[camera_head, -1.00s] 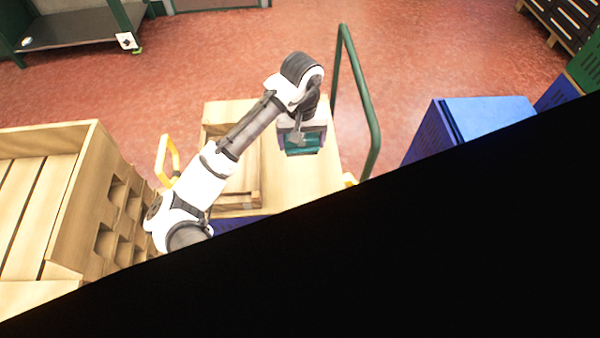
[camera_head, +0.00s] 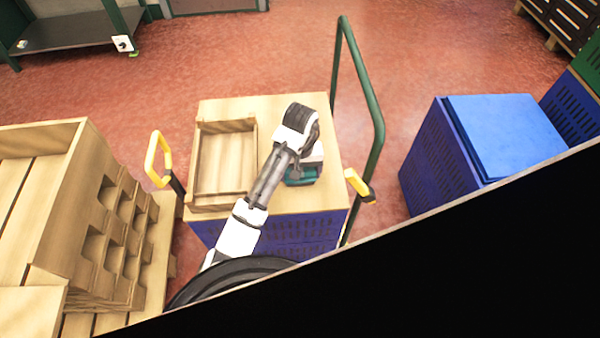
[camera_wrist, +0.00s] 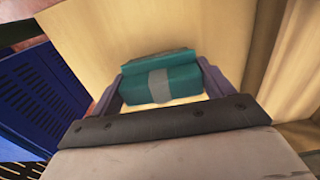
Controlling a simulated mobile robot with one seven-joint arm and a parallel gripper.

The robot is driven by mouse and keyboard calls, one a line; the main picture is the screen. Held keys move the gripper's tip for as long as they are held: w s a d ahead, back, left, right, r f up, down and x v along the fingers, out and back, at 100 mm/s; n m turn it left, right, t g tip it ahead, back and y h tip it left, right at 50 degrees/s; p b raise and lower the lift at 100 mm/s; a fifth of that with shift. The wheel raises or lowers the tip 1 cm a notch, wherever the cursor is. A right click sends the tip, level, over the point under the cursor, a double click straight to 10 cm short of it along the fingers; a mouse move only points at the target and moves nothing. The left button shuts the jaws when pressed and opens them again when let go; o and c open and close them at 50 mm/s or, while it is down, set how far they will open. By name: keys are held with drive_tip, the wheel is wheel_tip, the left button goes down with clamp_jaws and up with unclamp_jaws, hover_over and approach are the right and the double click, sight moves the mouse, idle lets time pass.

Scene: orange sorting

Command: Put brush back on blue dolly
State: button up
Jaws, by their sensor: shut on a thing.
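The brush, a teal block with a grey patch (camera_wrist: 172,84), is between the two fingers of my gripper (camera_wrist: 163,90). My gripper (camera_head: 302,176) is shut on it, and a bit of teal shows below the hand in the head view. The brush is over the bare right part of a pale wooden top (camera_head: 322,198). I cannot tell whether it touches that top. The top lies on blue slatted crates (camera_head: 300,232), with a green handle bar (camera_head: 372,110) at its right. The dolly's base is hidden.
A shallow wooden tray (camera_head: 224,186) sits on the top's left part. Yellow-handled parts (camera_head: 152,160) (camera_head: 357,182) flank the stack. A wooden crate (camera_head: 95,215) stands left, a blue lidded box (camera_head: 440,160) right. Black covers the lower right of the head view.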

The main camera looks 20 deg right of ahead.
drive_tip(key=shift+f, duration=0.15)
drive_tip(key=o, duration=0.9)
wheel_tip(320, 180, up, 12)
drive_tip(key=p, duration=0.4)
drive_tip(key=shift+r, duration=0.25)
